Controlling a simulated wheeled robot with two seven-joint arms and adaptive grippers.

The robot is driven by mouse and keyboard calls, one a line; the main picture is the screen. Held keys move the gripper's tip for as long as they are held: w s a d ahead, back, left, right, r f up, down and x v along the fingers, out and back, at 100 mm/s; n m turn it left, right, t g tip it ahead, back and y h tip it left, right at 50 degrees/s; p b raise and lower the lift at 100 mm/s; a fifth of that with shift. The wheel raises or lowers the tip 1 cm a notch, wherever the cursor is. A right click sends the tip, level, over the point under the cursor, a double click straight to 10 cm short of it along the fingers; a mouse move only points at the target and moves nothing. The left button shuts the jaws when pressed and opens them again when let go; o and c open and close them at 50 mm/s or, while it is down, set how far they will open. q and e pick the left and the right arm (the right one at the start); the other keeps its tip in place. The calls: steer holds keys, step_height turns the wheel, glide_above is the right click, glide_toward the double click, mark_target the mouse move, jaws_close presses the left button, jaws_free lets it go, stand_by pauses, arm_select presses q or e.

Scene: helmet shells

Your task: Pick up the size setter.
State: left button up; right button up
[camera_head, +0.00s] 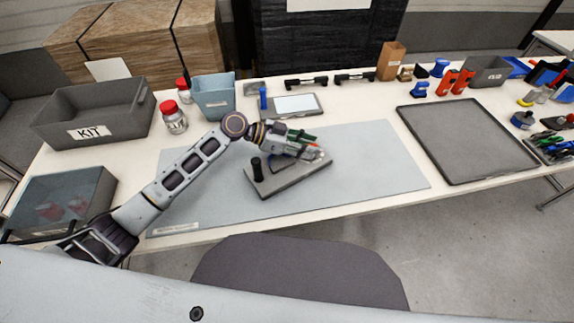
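My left arm comes in from the left, and its gripper (314,153) is over the middle of the grey-blue mat. Below it a flat grey base (290,182) with an upright black post (257,168) lies on the mat. The gripper hides part of this base. The fingertips are small here, and I cannot tell whether they touch anything or are open. I cannot tell for sure which thing is the size setter. My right gripper is not in view.
The mat (385,165) is clear to the right of the base. A grey KIT bin (95,122), a red-lidded jar (173,118) and a blue bin (214,98) stand at the left. An empty dark tray (468,140) lies right; several small tools and parts line the back and far right.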

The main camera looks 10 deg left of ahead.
arm_select(q)
jaws_close()
steer(key=shift+r, duration=0.1)
steer(key=shift+r, duration=4.95)
